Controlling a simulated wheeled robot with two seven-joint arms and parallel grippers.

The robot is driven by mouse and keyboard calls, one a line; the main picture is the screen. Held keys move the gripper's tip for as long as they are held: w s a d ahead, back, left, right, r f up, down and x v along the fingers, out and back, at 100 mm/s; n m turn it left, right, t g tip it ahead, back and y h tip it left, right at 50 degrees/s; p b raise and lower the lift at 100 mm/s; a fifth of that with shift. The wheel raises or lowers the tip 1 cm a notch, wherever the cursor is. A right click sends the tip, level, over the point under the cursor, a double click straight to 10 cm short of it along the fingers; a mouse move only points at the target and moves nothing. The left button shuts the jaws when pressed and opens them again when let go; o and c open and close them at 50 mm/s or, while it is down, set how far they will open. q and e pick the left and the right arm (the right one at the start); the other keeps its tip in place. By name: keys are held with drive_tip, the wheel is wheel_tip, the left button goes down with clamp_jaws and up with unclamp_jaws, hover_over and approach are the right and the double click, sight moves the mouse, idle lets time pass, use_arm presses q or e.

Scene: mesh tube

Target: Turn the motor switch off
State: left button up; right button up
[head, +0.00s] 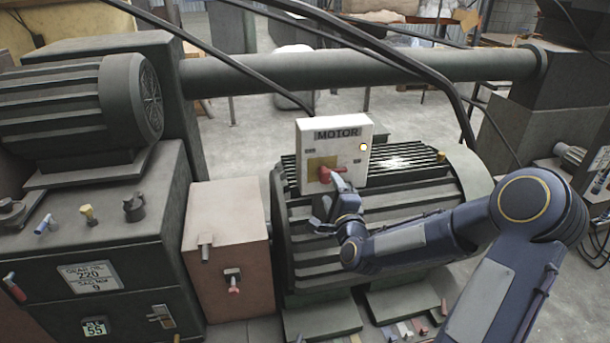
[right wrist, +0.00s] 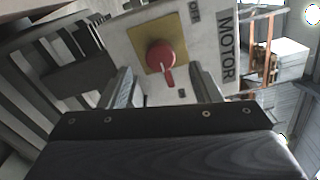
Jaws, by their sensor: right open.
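The white motor switch box (head: 312,133), labelled MOTOR, stands upright on the ribbed motor. Its red rotary knob (head: 332,174) sits on a yellow plate; the handle points right in the head view. In the right wrist view the red knob (right wrist: 160,56) shows with its handle pointing down, away from the OFF label. A yellow lamp (head: 363,147) on the box looks lit. My right gripper (head: 336,196) is open just in front of the knob. In the right wrist view its fingers (right wrist: 163,88) are on either side of the handle; I cannot tell whether they touch it.
The ribbed motor (head: 302,240) lies below and behind the box. A rusty box (head: 227,230) with small valves stands to the left, beside a dark gear-oil cabinet (head: 110,250). A thick pipe (head: 330,72) and black cables cross behind and above the switch.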

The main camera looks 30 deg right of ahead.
sight(327, 180)
drive_tip(key=p+x, duration=0.1)
drive_tip(key=x, duration=0.6)
drive_tip(key=shift+p, duration=0.4)
drive_tip(key=shift+c, duration=0.5)
drive_tip(key=c, duration=0.9)
drive_tip(key=shift+f+n+b, duration=0.15)
drive_tip(key=shift+n+b, duration=0.25)
drive_tip(key=shift+b, duration=0.3)
drive_tip(key=n+b, duration=0.8)
drive_tip(key=b, duration=0.2)
drive_tip(key=shift+f, duration=0.1)
drive_tip(key=shift+n+b, duration=1)
drive_tip(key=n+b, duration=0.1)
drive_tip(key=n, duration=0.1)
drive_tip(key=shift+n, duration=0.4)
drive_tip(key=shift+d+r+n+b, duration=0.15)
drive_tip(key=shift+n+b, duration=0.55)
drive_tip(key=shift+n, duration=1.5)
